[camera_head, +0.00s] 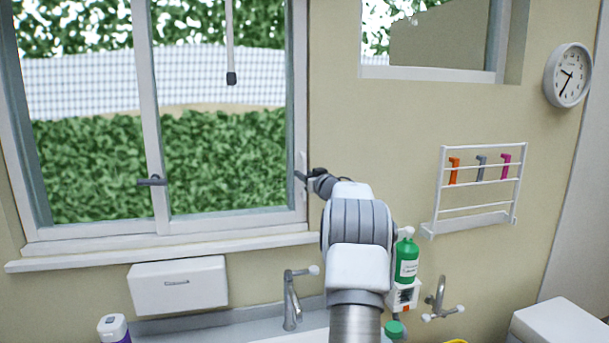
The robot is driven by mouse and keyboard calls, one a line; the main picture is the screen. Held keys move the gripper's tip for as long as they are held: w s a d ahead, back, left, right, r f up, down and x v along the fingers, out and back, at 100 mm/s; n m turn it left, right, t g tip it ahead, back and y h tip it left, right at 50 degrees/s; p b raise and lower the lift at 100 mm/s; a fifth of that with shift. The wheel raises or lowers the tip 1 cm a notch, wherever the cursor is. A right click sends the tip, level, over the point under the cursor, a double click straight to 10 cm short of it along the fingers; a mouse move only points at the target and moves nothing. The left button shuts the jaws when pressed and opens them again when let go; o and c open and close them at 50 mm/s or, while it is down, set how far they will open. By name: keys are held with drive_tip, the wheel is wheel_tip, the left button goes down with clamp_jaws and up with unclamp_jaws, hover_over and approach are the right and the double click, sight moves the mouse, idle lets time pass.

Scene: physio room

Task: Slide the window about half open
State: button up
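The window (154,110) has a white frame and two glass panes side by side, with greenery and a white fence behind. Its panes meet at a middle upright, and no open gap is visible. A dark handle (151,181) sits on that upright. My gripper (301,177) is at the window's right edge, by the right upright, well to the right of the dark handle. Its dark fingers point left and look very small. I cannot tell whether they touch the frame, or whether they are open or shut. My arm hides part of the wall and counter below.
A white sill (150,250) runs under the window. Below are a white box (178,284), a tap (291,300) and a purple-and-white bottle (114,329). A green bottle (406,257) stands close right of my arm. A white wall rack (480,187) hangs further right.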

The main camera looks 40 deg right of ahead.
clamp_jaws()
idle(1.4)
